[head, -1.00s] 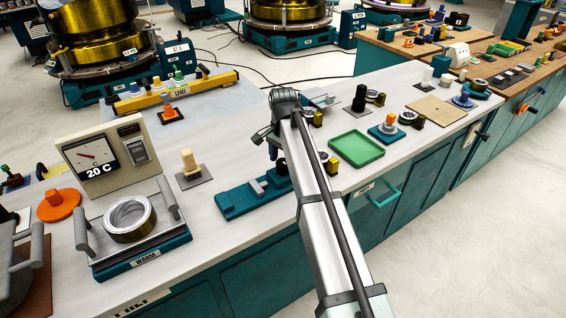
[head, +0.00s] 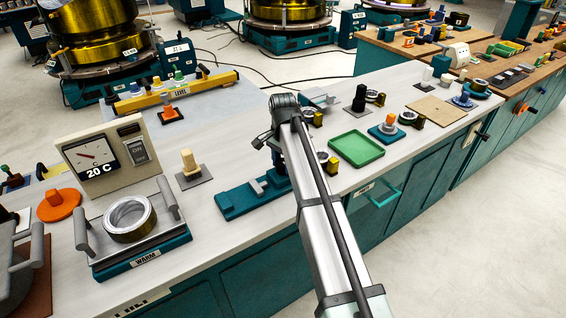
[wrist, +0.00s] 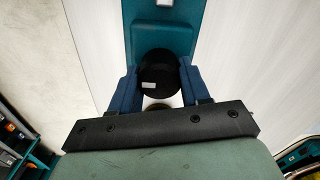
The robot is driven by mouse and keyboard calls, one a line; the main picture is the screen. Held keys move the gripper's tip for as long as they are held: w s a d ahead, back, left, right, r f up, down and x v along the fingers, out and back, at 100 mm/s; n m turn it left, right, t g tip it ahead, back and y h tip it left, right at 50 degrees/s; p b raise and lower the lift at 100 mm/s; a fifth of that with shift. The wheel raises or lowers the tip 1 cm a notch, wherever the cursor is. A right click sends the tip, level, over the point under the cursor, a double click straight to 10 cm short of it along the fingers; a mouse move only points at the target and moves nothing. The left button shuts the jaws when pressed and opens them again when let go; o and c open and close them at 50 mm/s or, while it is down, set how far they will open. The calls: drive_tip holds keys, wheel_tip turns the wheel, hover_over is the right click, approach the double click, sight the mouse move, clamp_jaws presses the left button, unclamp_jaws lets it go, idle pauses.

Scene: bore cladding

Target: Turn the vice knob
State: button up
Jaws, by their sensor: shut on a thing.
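The teal vice (head: 236,203) lies on the white bench, with a grey jaw block on top; its teal body also shows at the top of the wrist view (wrist: 188,32). Its black round knob (wrist: 158,70) with a small white mark is at the vice's near end in the wrist view. My gripper (wrist: 159,88) is shut on the knob, one blue finger on each side.
A heater marked WARM (head: 140,240) with a metal ring is at left. A cream post (head: 190,164) stands behind the vice. The bench front edge is close.

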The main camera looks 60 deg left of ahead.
drive_tip(key=shift+c, duration=0.9)
drive_tip(key=shift+n, duration=0.3)
drive_tip(key=n, duration=1)
drive_tip(key=shift+a+n, duration=0.1)
drive_tip(key=shift+n, duration=0.3)
drive_tip(key=n, duration=1)
drive_tip(key=shift+s, duration=0.1)
drive_tip(key=shift+n, duration=0.3)
